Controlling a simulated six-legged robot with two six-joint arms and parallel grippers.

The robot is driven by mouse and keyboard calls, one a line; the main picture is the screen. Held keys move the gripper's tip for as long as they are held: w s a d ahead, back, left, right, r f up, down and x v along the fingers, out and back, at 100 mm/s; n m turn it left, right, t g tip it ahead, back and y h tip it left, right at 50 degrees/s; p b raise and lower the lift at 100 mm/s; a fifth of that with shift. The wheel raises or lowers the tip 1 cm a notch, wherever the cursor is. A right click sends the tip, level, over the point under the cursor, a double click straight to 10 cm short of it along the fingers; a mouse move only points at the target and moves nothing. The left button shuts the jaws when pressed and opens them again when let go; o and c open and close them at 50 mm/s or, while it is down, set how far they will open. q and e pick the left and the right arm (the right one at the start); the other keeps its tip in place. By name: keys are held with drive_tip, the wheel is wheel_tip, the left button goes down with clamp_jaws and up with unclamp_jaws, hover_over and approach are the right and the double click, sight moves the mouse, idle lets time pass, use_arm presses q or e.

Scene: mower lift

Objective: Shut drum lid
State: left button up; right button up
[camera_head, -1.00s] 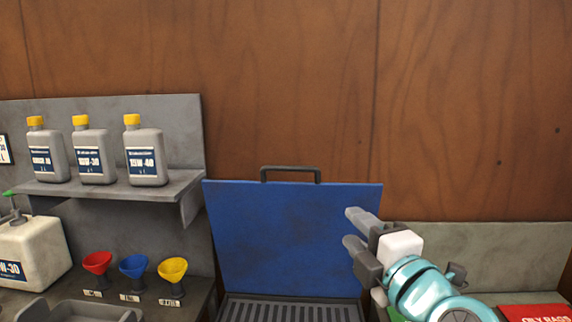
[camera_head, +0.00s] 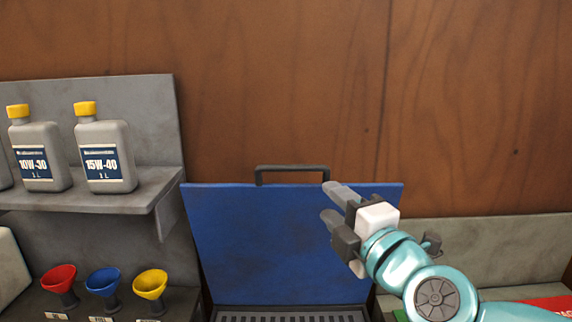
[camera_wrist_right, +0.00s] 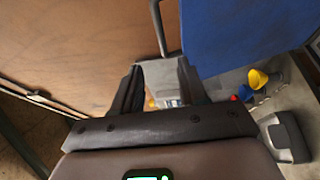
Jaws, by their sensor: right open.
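A blue lid (camera_head: 285,245) with a dark handle (camera_head: 292,168) on its top edge stands raised at the back of a dark ribbed tray (camera_head: 290,317). My right gripper (camera_head: 332,205) is open and empty, in front of the lid's upper right part in the head view, its fingers pointing up and left. In the right wrist view the open jaws (camera_wrist_right: 160,78) lie below the handle (camera_wrist_right: 157,25), with the blue lid (camera_wrist_right: 240,30) to the right. Whether they touch the lid cannot be told. My left gripper is out of view.
A grey shelf (camera_head: 120,198) with oil bottles (camera_head: 105,155) juts out at the left. Red (camera_head: 60,280), blue (camera_head: 103,284) and yellow (camera_head: 150,285) funnels stand below it. A red item (camera_head: 555,303) lies at the lower right. The wooden wall (camera_head: 290,80) is behind.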

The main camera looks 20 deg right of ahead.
sight(295, 170)
drive_tip(key=w, duration=0.5)
drive_tip(key=w+a, duration=0.1)
drive_tip(key=w, duration=0.4)
drive_tip(key=w+a+b, duration=0.1)
drive_tip(key=w, duration=0.4)
drive_tip(key=shift+w+r, duration=0.15)
drive_tip(key=shift+w+d, duration=0.1)
drive_tip(key=shift+w, duration=0.2)
drive_tip(key=shift+d+r, duration=0.15)
drive_tip(key=shift+d, duration=0.05)
drive_tip(key=shift+w+a, duration=0.25)
drive_tip(key=shift+s+d, duration=0.1)
clamp_jaws()
